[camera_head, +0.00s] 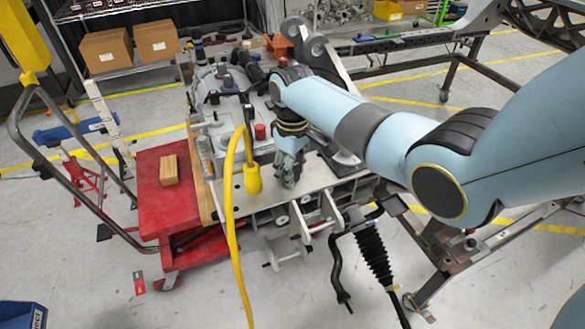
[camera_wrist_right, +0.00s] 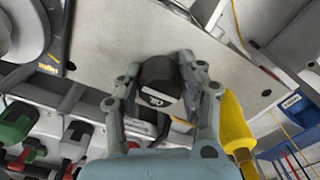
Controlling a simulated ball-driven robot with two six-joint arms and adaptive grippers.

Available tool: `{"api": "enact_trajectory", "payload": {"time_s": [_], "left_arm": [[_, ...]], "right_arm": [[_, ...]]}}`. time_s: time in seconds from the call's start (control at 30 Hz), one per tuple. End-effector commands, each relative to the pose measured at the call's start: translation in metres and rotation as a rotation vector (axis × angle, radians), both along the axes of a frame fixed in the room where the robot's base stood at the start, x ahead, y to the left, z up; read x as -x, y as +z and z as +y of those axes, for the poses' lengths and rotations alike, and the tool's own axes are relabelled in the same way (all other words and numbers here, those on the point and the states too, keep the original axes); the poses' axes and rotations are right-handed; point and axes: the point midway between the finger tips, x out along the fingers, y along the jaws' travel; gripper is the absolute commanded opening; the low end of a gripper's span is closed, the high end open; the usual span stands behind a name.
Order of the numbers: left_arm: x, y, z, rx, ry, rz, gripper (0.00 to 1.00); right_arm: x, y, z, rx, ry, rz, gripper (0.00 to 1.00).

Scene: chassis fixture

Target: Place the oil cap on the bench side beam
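The oil cap (camera_wrist_right: 161,80) is black with a pale label reading OIL. In the right wrist view it sits between the fingers of my right gripper (camera_wrist_right: 160,72), which look closed against its two sides. In the head view my right gripper (camera_head: 287,172) points down over the front part of the bench, close above a pale flat plate (camera_head: 258,196). The cap cannot be made out there. The same plate (camera_wrist_right: 105,45) lies behind the cap in the wrist view. I cannot tell which part is the side beam. My left gripper is not in view.
A yellow hose (camera_head: 232,200) with a thick end stands just left of my right gripper. A red cart (camera_head: 150,205) with a wooden block (camera_head: 168,170) stands at the left. A red cap (camera_head: 260,131) is on the machinery behind the gripper. Cables and a black bellows (camera_head: 373,255) hang at the front.

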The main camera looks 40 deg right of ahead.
Motion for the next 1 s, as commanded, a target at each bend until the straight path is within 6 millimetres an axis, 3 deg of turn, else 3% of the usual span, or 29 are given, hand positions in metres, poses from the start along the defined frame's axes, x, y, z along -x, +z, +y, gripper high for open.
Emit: {"api": "enact_trajectory", "payload": {"time_s": [0.03, 0.13, 0.47, 0.57, 1.0], "left_arm": [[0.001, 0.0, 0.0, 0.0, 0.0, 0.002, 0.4], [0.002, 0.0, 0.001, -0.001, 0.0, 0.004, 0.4], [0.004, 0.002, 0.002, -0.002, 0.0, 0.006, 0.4], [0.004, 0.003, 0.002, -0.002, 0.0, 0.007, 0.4], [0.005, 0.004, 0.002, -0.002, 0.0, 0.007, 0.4]], "right_arm": [[0.0, 0.001, 0.0, 0.0, 0.0, -0.001, 0.47], [0.0, 0.001, 0.0, 0.0, 0.0, -0.001, 0.6], [-0.001, 0.005, 0.0, -0.001, 0.0, -0.002, 0.6], [-0.001, 0.018, 0.0, 0.0, 0.0, -0.004, 0.6], [-0.001, 0.108, 0.0, 0.0, 0.0, -0.004, 0.6]]}}
